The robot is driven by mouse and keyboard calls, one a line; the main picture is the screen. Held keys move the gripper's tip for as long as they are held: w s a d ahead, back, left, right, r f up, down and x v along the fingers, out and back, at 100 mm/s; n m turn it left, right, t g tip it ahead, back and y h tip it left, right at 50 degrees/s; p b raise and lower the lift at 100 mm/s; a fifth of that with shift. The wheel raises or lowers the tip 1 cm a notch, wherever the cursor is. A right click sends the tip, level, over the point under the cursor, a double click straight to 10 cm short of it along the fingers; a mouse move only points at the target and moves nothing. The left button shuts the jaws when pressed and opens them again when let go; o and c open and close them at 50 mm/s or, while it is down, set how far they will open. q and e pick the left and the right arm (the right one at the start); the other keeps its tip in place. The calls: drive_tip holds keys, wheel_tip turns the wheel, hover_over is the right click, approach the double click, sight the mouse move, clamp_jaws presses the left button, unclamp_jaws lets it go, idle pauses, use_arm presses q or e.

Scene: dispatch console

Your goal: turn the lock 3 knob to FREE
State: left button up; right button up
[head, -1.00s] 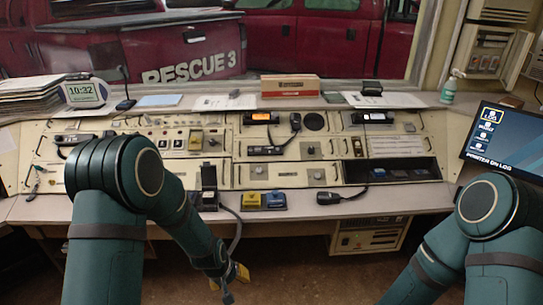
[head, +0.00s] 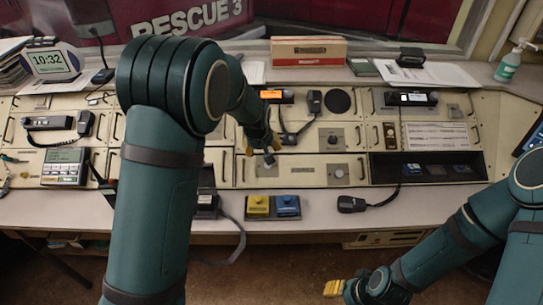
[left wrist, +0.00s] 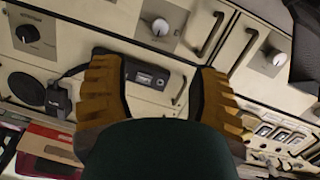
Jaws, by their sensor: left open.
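Several dial knobs sit on the cream console; I cannot read which is lock 3. In the head view, one knob (head: 333,139) is below the round speaker and another (head: 338,172) is on the lower panel. A third there is largely hidden by my left gripper (head: 263,147), which hangs over the console's middle. In the left wrist view, knobs show at upper left (left wrist: 26,33), top middle (left wrist: 160,27) and right (left wrist: 278,60). My left gripper (left wrist: 158,72) is open, with nothing between its fingers. My right gripper (head: 335,287) is low, in front of the desk.
A radio (head: 272,95) with an orange display and a corded microphone (head: 314,101) are close behind my left gripper. Yellow (head: 258,205) and blue (head: 287,205) switch boxes stand on the desk's front ledge. A red and white box (head: 308,50) lies on the back shelf.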

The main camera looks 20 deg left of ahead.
use_arm(q)
drive_tip(key=b+x, duration=0.2)
drive_tip(key=x, duration=1.1)
drive_tip(key=shift+f+b, duration=0.3)
drive_tip(key=shift+b, duration=0.1)
drive_tip(key=shift+o, duration=0.2)
clamp_jaws()
